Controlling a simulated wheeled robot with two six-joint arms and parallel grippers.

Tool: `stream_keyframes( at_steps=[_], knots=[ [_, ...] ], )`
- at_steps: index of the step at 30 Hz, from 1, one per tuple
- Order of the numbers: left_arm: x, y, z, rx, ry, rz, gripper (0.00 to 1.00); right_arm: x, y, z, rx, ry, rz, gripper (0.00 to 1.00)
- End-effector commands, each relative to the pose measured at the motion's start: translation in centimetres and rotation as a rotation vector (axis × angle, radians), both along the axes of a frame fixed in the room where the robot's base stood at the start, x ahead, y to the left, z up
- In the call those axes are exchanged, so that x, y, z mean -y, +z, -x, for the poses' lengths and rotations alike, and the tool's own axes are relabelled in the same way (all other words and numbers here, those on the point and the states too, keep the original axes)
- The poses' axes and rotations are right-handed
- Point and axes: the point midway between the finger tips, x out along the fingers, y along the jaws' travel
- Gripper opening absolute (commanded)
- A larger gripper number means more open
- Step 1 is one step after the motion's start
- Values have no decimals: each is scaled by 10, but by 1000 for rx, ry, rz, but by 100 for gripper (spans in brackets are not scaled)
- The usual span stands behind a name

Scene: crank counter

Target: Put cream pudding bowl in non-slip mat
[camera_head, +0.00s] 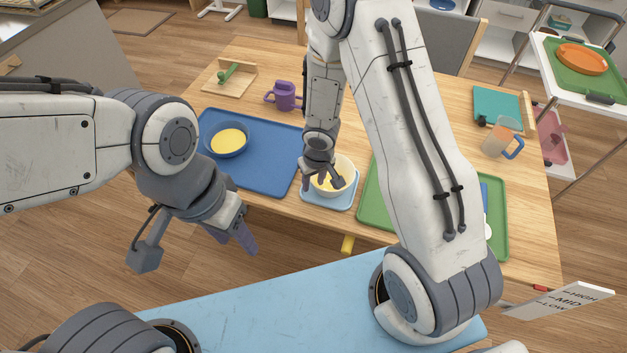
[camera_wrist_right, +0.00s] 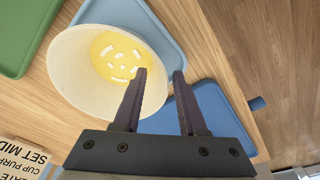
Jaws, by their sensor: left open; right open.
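The cream pudding bowl (camera_head: 345,165), off-white with yellow pudding inside, is at the small light blue non-slip mat (camera_head: 342,203) near the table's front edge. In the right wrist view the bowl (camera_wrist_right: 75,75) overlaps the mat (camera_wrist_right: 150,22); its base is hidden, so full contact is unclear. My right gripper (camera_head: 323,183) is open at the bowl. In the right wrist view, one finger of the gripper (camera_wrist_right: 159,72) overlaps the bowl's rim and the other lies just outside it. My left gripper (camera_head: 240,235) is open and empty, in front of the table.
A blue tray (camera_head: 265,165) with a blue bowl (camera_head: 213,143) of yellow food lies left of the mat. A green tray (camera_head: 375,205) lies right of it, partly behind my right arm. A purple mug (camera_head: 285,96), a wooden stand (camera_head: 240,76) and a pitcher (camera_head: 497,140) stand farther back.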

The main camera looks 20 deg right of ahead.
Motion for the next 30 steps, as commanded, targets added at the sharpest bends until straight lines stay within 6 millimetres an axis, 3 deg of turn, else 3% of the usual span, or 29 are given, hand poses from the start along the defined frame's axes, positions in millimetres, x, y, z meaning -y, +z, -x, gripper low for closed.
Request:
stream_keyframes(
  at_steps=[1, 6, 15, 25, 28, 30],
  knots=[
    [0, 13, 0, 0, 0, 0, 50, 0, 14, 1, 1, 0, 0, 41],
    [0, 41, 0, 0, 0, 0, 50, 1, 48, 6, 1, -1, 0, 41],
    [0, 82, 0, 0, 0, 0, 50, 3, 97, 13, 1, 0, 0, 41],
    [0, 95, 0, 0, 1, 0, 50, 1, 122, 16, 10, 10, 13, 41],
    [0, 95, 0, 0, 1, 0, 50, -7, 150, 17, 32, 39, 52, 41],
    [0, 94, 0, 0, 1, 0, 50, -16, 178, 24, 46, 66, 88, 41]
  ],
)
